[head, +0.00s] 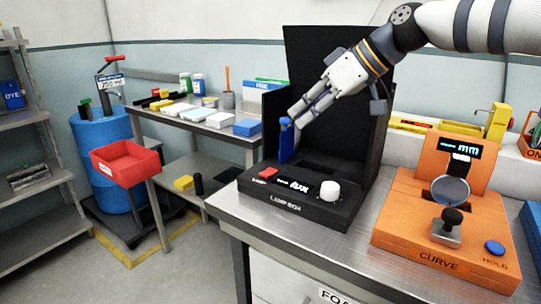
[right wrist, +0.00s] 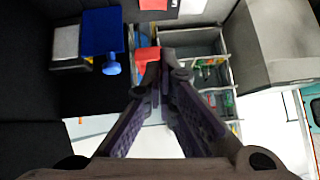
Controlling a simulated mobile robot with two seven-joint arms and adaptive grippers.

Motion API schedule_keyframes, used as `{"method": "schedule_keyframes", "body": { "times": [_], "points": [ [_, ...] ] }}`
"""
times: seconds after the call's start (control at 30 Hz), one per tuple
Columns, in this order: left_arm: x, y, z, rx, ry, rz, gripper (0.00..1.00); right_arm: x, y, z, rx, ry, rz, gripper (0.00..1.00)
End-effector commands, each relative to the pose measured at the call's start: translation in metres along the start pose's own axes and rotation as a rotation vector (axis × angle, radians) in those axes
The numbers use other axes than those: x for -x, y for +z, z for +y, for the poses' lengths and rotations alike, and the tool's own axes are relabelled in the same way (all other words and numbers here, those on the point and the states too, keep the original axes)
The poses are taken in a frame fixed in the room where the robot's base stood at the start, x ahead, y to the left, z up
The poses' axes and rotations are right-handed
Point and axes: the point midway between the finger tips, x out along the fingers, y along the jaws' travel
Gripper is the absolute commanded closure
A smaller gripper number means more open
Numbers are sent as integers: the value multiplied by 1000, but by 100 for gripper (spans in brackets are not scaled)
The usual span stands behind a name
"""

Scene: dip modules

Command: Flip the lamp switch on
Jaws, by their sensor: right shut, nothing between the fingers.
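The black lamp box (head: 310,208) stands on the metal bench, with a tall black hood behind it. On its front panel are a red rocker switch (head: 268,174), a small lit display (head: 295,186) and a white knob (head: 329,190). I cannot tell the switch's position. A blue plate (head: 286,140) stands upright at the box's left; a blue piece with a round knob (right wrist: 103,35) shows in the right wrist view. My right gripper (head: 297,116) is shut and empty, above and behind the switch, close to the blue plate. My left gripper is out of view.
An orange curve gauge (head: 440,215) with a black-topped lever stands to the right on the bench. A red tray (head: 125,162) and a side table (head: 200,125) with several small items are at the left. The bench front between box and gauge is clear.

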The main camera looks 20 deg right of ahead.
Motion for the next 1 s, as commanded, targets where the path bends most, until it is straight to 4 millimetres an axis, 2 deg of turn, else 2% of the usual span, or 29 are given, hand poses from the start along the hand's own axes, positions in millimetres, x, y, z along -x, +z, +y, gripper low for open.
{"method": "schedule_keyframes", "body": {
  "times": [0.17,0.6,0.8,1.0],
  "points": [
    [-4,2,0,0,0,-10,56,-15,2,0,-1,-2,-6,100],
    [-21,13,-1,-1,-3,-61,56,-108,5,0,-4,-3,-6,100],
    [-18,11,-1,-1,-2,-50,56,-123,23,-1,-1,-1,-1,100],
    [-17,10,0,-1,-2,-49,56,-129,28,-1,0,0,0,100]
  ]
}}
